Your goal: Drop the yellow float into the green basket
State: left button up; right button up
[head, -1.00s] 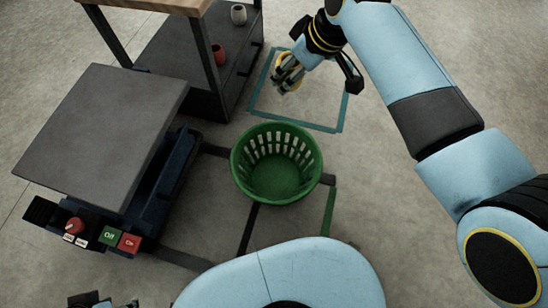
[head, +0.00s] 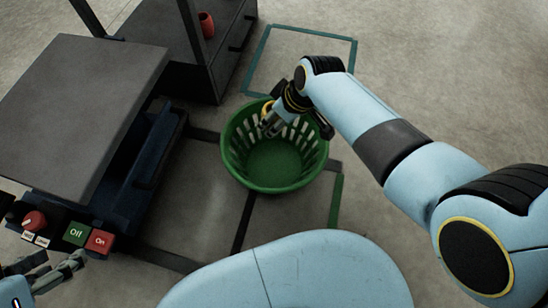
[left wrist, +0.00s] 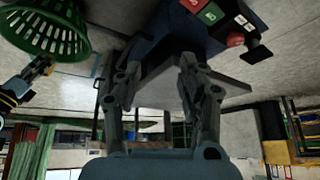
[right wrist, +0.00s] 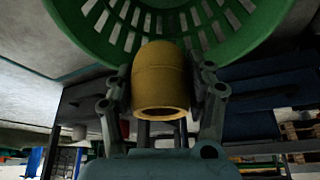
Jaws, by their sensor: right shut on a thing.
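The green basket (head: 288,184) stands on the floor in the middle of the head view, upright, and its visible inside is empty. It also shows in the right wrist view (right wrist: 245,40) and at the top left of the left wrist view (left wrist: 45,28). My right gripper (head: 268,130) is at the basket's far side, over its opening. It is shut on the yellow float (right wrist: 160,75), a hollow cylinder between its fingers. In the head view the float (head: 266,110) is mostly hidden by the gripper. My left gripper (left wrist: 152,75) is open and empty, beside the control panel.
A grey-topped machine (head: 75,100) with a red knob (head: 34,221) and green and red buttons stands at the left. A dark shelf holding a red cup (head: 206,25) is behind it. A teal floor outline (head: 300,32) lies beyond the basket. Floor at the right is clear.

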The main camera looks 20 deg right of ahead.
jog(key=shift+f+b, duration=0.5)
jog(key=shift+f, duration=0.25)
pick_arm(q)
jog(key=shift+w+f+t, duration=0.25)
jog(key=shift+f+t, duration=0.75)
jog(key=shift+f, duration=0.25)
pick_arm(e)
jog(key=o, duration=1.2)
jog(key=v, duration=1.2)
jog(key=shift+d+f, duration=0.1)
